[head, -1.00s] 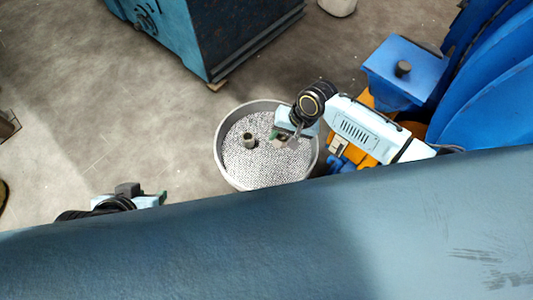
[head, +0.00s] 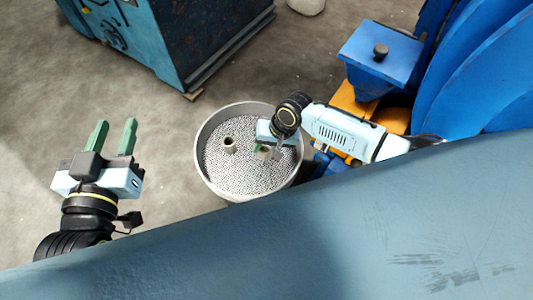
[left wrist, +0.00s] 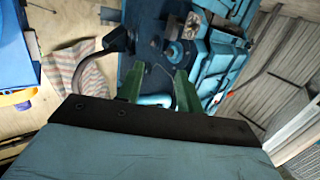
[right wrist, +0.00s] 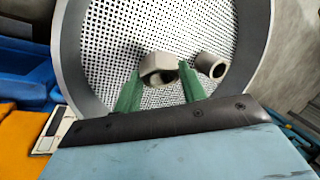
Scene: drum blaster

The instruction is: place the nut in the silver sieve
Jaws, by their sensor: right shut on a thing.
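The silver sieve (head: 203,172) is a round pan with a perforated floor, at the middle of the head view; its rim also shows in the right wrist view (right wrist: 70,60). My right gripper (head: 264,152) is over the right part of the sieve. It is shut on a grey metal nut (right wrist: 156,66), which shows between the green fingertips in the right wrist view, in front of the perforated floor. Whether the nut touches that floor I cannot tell. My left gripper (head: 114,122) is open and empty, well left of the sieve, with its green fingers apart.
A short metal tube-like piece (head: 229,145) stands in the sieve, left of my right gripper. Large blue machinery (head: 480,80) is at the right, and a dark blue machine block (head: 180,40) at the top. Concrete floor is clear between the left gripper and the sieve.

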